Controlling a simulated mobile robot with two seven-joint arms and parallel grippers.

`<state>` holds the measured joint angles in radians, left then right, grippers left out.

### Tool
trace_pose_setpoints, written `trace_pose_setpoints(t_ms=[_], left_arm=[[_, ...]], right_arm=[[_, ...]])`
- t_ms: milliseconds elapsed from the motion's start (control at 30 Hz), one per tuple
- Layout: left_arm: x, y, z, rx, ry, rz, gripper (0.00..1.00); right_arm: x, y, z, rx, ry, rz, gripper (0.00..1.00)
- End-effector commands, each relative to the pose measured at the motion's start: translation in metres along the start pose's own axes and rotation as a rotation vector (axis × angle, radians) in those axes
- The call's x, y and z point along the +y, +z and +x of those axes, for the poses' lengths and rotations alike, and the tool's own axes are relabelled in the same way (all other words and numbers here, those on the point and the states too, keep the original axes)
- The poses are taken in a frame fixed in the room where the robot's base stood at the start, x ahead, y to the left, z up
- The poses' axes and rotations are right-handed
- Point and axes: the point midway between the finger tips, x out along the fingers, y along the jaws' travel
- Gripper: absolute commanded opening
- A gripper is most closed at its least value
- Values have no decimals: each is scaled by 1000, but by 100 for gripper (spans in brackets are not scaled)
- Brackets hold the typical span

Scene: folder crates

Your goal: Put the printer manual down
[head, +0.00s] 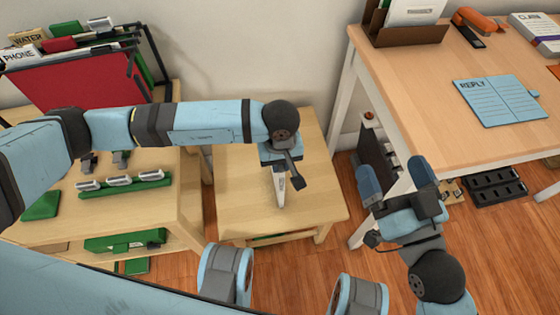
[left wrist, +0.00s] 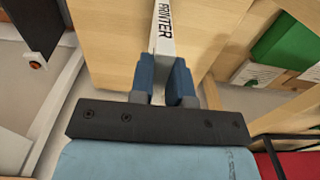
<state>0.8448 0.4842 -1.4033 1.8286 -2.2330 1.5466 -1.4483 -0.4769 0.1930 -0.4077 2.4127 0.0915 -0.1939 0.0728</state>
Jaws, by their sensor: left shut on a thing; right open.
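The printer manual (left wrist: 163,40) is a thin white item seen edge-on in the left wrist view, with PRINTER on its spine. It also shows as a narrow pale strip in the head view (head: 280,187). My left gripper (left wrist: 166,82) is shut on it, with a blue finger on each side. In the head view my left gripper (head: 279,165) is over the low wooden table (head: 235,205), pointing down. I cannot tell whether the manual touches the tabletop. My right gripper (head: 399,185) is open and empty, beside the tall desk.
The low table's top looks bare around the manual. A left table (head: 150,215) bears a rack with a red folder (head: 85,83) and a green clip strip (head: 125,182). The tall desk (head: 420,75) at right holds a blue REPLY sheet (head: 498,102) and an orange stapler (head: 477,20).

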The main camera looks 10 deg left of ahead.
Motion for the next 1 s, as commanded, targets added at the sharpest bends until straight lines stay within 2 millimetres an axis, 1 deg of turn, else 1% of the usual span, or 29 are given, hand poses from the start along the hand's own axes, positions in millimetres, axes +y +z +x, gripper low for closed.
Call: trace_pose_setpoints(t_ms=[167,200,267,300,567,667,767,833,900,1000], left_arm=[[0,0,3,0,0,0,0],[0,0,3,0,0,0,19],[0,0,2,0,0,0,33],[0,0,2,0,0,0,42],[0,0,2,0,0,0,42],[0,0,-3,-1,0,0,42],[0,-1,-17,2,2,0,42],[0,0,-31,2,2,1,42],[0,-1,-47,3,2,2,42],[0,-1,-70,3,2,0,42]], right_arm=[[1,5,-1,-4,2,3,100],[1,4,-1,0,1,5,100],[1,3,-1,1,1,5,100],[1,3,-1,1,1,5,100],[1,4,-1,-1,1,5,100],[1,1,0,-8,3,1,100],[3,4,0,-30,11,-6,100],[6,8,-1,-58,20,-13,100],[11,17,-2,-100,37,-20,100],[18,35,-10,-177,73,-17,100]])
